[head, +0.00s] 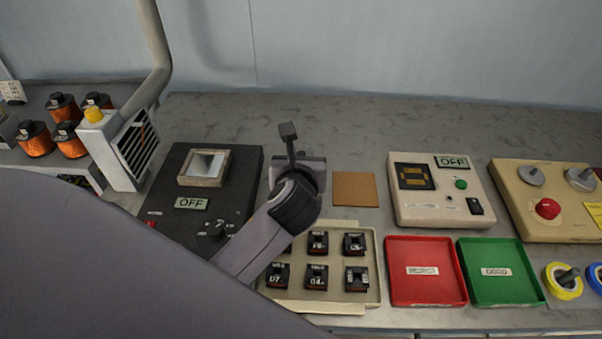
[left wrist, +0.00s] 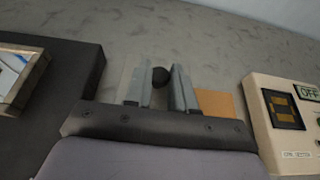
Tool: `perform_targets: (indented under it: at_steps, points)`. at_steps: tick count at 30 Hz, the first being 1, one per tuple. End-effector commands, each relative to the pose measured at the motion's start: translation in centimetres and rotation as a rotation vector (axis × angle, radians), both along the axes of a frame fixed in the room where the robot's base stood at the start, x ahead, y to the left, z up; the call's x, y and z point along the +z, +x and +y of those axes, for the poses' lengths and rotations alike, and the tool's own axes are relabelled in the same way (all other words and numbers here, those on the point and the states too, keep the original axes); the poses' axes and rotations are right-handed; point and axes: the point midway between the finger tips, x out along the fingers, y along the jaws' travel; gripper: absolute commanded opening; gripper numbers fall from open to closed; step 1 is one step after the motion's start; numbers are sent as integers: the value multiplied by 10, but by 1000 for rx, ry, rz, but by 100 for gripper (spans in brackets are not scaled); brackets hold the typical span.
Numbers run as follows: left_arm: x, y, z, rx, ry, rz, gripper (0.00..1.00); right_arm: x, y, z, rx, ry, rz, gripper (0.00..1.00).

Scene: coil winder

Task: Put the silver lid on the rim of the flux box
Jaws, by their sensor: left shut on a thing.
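My left gripper (head: 289,143) is over the bench, between the black unit and the brown square. In the left wrist view its fingers (left wrist: 160,88) close on a dark round knob (left wrist: 159,76), which I take to be the silver lid's. A pale flat patch shows behind the fingers, but I cannot tell whether it is the lid's plate. I cannot pick out the flux box for certain; my gripper may hide it. A square opening with a pale frame (head: 183,181) sits on the black unit. My right gripper is not in view.
The black unit (head: 172,215) reads OFF. A brown flat square (head: 355,189) lies right of my gripper. A tray (head: 372,294) of small coils, a red tray (head: 425,291), a green tray (head: 503,291) and a cream tester (head: 431,211) stand close by. The back of the bench is clear.

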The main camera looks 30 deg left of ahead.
Motion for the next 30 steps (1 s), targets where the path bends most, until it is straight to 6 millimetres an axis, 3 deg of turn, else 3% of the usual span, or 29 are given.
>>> perform_targets:
  at_steps: [9,21,22,24,30]
  points:
    - [-42,0,0,1,0,1,0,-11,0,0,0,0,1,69]
    - [-45,0,0,0,1,0,0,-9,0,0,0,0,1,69]
    - [-45,0,0,0,0,0,31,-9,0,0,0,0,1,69]
    - [-45,0,0,0,0,0,50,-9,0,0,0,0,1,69]
    - [-45,0,0,0,0,0,50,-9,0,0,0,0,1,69]
